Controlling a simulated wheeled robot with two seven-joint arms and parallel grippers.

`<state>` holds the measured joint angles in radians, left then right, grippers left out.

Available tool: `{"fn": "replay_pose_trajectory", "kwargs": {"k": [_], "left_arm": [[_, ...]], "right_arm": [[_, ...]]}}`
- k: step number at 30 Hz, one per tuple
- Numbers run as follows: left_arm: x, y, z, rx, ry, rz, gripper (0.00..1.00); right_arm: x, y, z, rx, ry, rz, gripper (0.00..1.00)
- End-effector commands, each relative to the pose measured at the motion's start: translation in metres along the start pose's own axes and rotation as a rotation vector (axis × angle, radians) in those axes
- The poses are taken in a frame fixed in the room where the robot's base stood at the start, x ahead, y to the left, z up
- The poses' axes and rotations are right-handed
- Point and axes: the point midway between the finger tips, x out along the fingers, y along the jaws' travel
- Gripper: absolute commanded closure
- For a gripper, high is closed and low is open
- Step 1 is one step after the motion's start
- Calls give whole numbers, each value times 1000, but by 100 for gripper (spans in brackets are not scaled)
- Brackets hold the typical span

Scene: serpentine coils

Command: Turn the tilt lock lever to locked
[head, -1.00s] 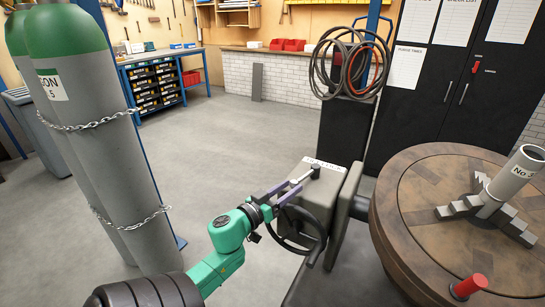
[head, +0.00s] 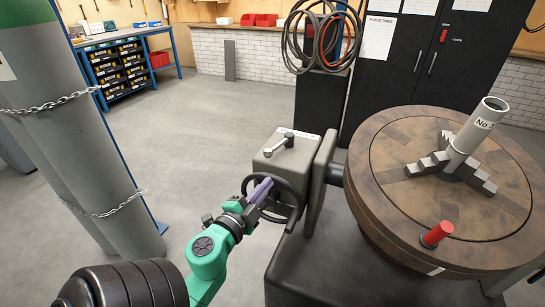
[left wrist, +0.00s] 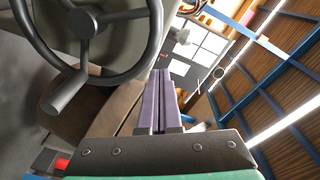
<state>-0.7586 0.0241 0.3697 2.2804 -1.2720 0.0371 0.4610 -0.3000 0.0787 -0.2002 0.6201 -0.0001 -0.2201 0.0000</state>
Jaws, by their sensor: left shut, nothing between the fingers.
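The tilt lock lever (head: 279,146) is a small pale metal arm on top of the grey gearbox (head: 270,166), beside a white label strip (head: 301,134) whose text is too small to read. The lever lies slantwise across the top, its upper right end near the label. My left gripper (head: 267,182) is shut and empty. Its purple fingers are in front of the box, below the lever and apart from it, by the black handwheel (head: 299,202). In the left wrist view the closed fingers (left wrist: 161,75) point past the handwheel (left wrist: 151,52). My right gripper is out of view.
A round brown table (head: 365,205) with a grey pipe (head: 470,137) and a red handle (head: 437,233) stands right of the gearbox. Chained gas cylinders (head: 75,160) stand at the left. The floor between the cylinders and gearbox is clear.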

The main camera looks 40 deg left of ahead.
Motion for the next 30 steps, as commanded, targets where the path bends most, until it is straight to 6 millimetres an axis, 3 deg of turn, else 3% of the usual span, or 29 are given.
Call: {"fn": "replay_pose_trajectory", "kwargs": {"k": [3,6,11,16,23,30], "left_arm": [[-2,7,-14,460,-59,-54,100],[-1,5,-22,656,-88,-71,100],[13,-2,-25,688,-91,-74,100],[48,-8,-24,686,-91,-75,100],[99,-10,-19,686,-91,-74,100],[103,-27,11,686,-90,-71,100]], "right_arm": [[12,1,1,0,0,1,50],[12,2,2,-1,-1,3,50],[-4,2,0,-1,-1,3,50],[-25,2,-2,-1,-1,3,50],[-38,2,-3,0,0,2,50],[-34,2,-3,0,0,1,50]]}}
